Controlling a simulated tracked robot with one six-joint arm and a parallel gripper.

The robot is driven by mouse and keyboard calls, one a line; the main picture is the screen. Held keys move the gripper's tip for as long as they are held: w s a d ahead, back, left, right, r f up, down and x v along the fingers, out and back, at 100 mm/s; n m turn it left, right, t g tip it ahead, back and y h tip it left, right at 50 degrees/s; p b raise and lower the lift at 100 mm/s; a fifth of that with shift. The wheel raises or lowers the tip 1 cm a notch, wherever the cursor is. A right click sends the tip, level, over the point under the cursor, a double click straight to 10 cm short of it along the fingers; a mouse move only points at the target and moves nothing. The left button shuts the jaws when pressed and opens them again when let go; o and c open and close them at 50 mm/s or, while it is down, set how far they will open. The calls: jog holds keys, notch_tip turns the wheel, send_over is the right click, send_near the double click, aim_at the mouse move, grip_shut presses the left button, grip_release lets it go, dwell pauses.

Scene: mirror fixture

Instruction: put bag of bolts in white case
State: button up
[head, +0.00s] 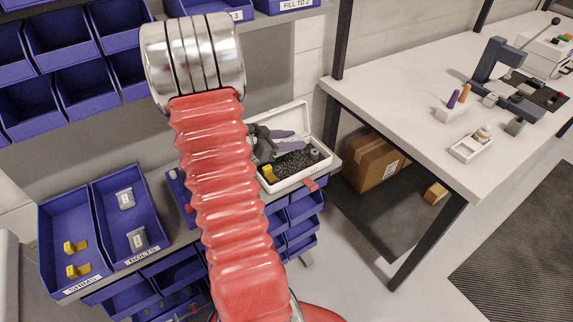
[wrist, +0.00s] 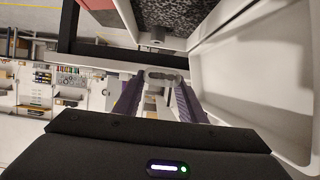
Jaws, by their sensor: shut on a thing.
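The white case (head: 289,184) stands open on the bench beyond my red arm, with dark speckled foam (head: 292,163) inside. A yellow piece (head: 269,173) sits at its left end and a small grey piece (head: 314,154) at its right end. My gripper (head: 296,140) is over the case, its purple-grey fingers pointing right. In the wrist view my gripper (wrist: 160,90) is shut on a small grey thing (wrist: 160,74), seemingly the bag of bolts. I cannot tell whether it touches the foam. Two grey bags (head: 125,198) (head: 136,239) lie in the blue BOLTS bin (head: 152,256).
A blue SHIMS bin (head: 50,232) with yellow pieces (head: 77,270) stands left of the bolts bin. A white workbench (head: 405,110) with a dark leg is at the right, with a cardboard box (head: 373,163) below. Blue wall bins (head: 60,40) hang at upper left.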

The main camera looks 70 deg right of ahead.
send_over(291, 166)
jog(key=shift+f, duration=2.4)
jog(key=shift+f, duration=0.1)
jog(key=shift+f, duration=2)
jog(key=shift+f, duration=0.1)
jog(key=o, duration=1.1)
jog(key=v, duration=1.2)
jog(key=shift+w, duration=0.1)
